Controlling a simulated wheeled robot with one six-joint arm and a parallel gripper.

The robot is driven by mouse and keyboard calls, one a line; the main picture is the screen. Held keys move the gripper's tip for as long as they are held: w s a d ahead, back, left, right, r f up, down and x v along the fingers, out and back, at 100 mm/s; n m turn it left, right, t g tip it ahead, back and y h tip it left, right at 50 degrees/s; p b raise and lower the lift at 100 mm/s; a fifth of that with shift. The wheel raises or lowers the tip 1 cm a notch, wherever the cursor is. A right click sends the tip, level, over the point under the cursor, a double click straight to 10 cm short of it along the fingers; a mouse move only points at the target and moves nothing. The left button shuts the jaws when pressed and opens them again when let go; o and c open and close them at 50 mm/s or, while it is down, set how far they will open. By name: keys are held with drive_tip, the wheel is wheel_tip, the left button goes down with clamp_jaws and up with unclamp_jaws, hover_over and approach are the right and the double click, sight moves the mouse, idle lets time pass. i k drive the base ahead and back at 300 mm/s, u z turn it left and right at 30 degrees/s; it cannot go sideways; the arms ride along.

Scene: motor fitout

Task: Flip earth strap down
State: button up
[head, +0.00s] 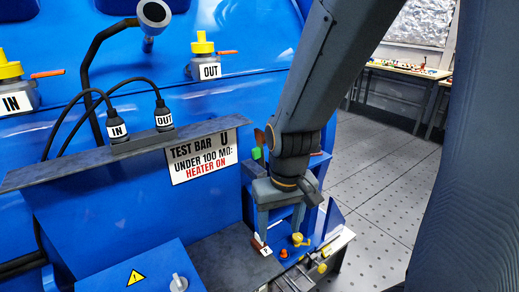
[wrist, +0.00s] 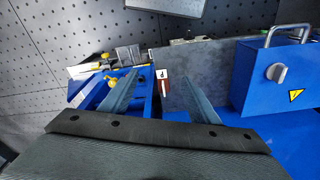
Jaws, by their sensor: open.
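A small brown-red piece with a white label (head: 261,246) sits at the right edge of a grey plate; I take it for the earth strap. It also shows in the wrist view (wrist: 163,82), between my fingers in the picture, its label mark too small to read surely. My gripper (head: 280,232) points down over this spot in the head view, and its two fingers are apart with nothing between them. In the wrist view my gripper (wrist: 160,100) has one finger on each side of the brown-red piece. I cannot tell how far above it the fingertips are.
A blue box with a grey knob (wrist: 277,72) and a metal handle stands right of the grey plate (wrist: 208,72) in the wrist view. A yellow knob (head: 298,240) and an orange knob (head: 284,254) sit close by. The test bar sign (head: 203,157) is behind left.

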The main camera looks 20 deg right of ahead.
sight(257, 152)
drive_tip(key=z, duration=0.2)
drive_tip(key=k, duration=0.5)
drive_tip(key=z, duration=0.6)
drive_tip(key=k, duration=0.85)
drive_tip(key=u, duration=0.3)
drive_tip(key=i, duration=0.95)
drive_tip(key=u, duration=0.45)
